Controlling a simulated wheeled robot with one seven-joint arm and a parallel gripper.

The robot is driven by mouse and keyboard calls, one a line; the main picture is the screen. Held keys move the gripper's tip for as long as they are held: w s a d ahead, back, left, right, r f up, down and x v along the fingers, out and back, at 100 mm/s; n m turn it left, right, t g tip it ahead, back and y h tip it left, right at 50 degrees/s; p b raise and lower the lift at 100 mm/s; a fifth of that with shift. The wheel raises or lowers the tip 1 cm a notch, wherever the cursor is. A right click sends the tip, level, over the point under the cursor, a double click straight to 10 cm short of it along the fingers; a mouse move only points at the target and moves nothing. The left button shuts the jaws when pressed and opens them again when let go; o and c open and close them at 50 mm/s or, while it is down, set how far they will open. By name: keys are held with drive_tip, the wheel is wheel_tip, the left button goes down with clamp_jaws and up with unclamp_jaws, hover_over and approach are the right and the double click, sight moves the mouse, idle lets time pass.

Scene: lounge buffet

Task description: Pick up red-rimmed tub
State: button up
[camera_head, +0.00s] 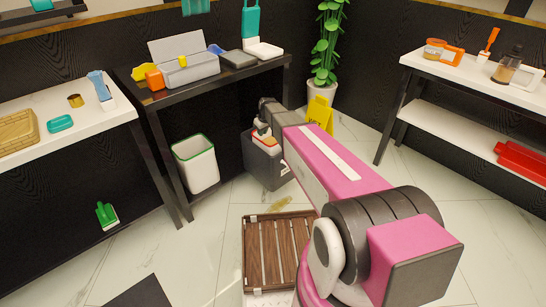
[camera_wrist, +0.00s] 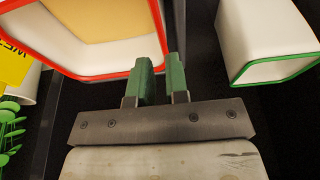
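The red-rimmed tub (camera_wrist: 85,62) fills the upper left of the wrist view, with pale walls and a tan area inside its red rim. The left finger overlaps the rim. I cannot tell whether the fingers touch it. My arm hides part of the area in the head view.
A white green-rimmed bin (camera_head: 196,163) stands left of the tub, under a dark table (camera_head: 165,95). A yellow floor sign (camera_head: 321,114) and a plant (camera_head: 326,45) stand behind. A slatted wooden crate (camera_head: 256,250) is on the floor in front. Open floor lies to the right.

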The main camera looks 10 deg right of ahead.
sight(259, 144)
drive_tip(key=x, duration=0.5)
drive_tip(key=shift+f, duration=0.3)
drive_tip(key=x, duration=0.4)
drive_tip(key=shift+w+a+r, duration=0.1)
drive_tip(key=shift+w+a, duration=0.05)
drive_tip(key=shift+w, duration=0.05)
drive_tip(key=shift+f, duration=0.45)
drive_tip(key=shift+f, duration=0.1)
clamp_jaws()
idle(1.1)
wheel_tip(259, 144, up, 28)
idle(0.5)
